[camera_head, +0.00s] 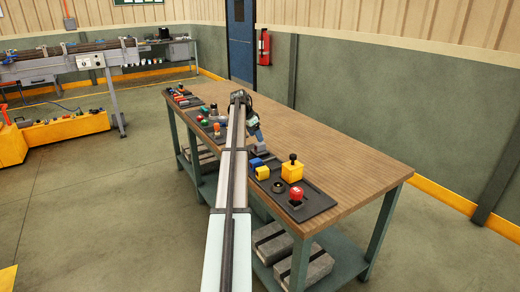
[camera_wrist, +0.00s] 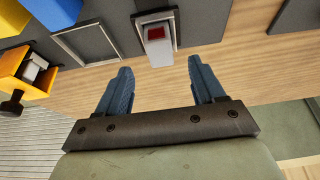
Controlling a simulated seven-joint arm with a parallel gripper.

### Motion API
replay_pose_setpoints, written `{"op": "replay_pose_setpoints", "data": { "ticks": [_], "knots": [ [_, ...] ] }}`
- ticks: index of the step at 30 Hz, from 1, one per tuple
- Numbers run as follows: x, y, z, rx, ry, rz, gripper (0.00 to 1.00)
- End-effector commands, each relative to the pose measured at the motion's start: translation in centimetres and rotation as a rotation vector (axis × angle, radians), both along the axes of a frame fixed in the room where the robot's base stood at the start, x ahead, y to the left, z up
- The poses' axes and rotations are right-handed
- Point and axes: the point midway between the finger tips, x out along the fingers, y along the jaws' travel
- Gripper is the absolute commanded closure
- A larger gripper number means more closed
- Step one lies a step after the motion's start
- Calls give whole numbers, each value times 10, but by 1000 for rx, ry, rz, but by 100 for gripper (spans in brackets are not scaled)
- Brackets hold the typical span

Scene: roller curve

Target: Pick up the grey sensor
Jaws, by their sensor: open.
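A small light grey block with a dark red face, which looks like the grey sensor (camera_wrist: 159,50), sits in a pale-framed slot of a dark tray, at the top middle of the wrist view. In the head view a small grey shape beside my gripper may be the same block, but it is too small to be sure. My gripper (camera_wrist: 160,88) is open and empty, its two blue fingers apart. The sensor shows beyond the fingertips, between their lines and not touched. In the head view my gripper (camera_head: 256,135) hangs over the table at the tray's edge.
An empty framed slot (camera_wrist: 88,43) lies left of the sensor. A yellow box with a black knob (camera_head: 292,171), a red button (camera_head: 296,193) and blue and yellow parts stand nearby. The wooden table (camera_head: 335,155) is clear to the right.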

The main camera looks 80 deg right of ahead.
Motion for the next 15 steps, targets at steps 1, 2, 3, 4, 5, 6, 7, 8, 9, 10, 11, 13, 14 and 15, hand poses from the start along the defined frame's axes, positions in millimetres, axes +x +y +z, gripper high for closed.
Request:
{"op": "replay_pose_setpoints", "data": {
  "ticks": [1, 2, 3, 4, 5, 6, 7, 8, 9, 10, 11, 13, 14, 15],
  "knots": [
    [-2, -2, -7, 1, 0, 0, 32],
    [-3, -3, -9, 1, 0, 0, 32],
    [-4, -3, -12, 1, 0, 0, 32],
    [-4, -4, -13, 0, 0, 0, 32],
    [-4, -4, -14, 0, 0, 0, 32],
    [-5, -5, -15, 0, 0, 0, 32],
    [-5, -5, -16, 0, 0, 0, 32],
    [-5, -5, -17, 0, 0, 0, 32],
    [-6, -6, -20, 0, 0, 0, 32],
    [-7, -7, -22, 0, 0, 0, 32],
    [-8, -8, -25, 0, 0, 0, 32],
    [-11, -11, -33, 1, 0, 0, 32],
    [-12, -12, -36, 2, 1, -1, 32],
    [-14, -14, -42, 1, 0, 0, 32]
  ]
}}
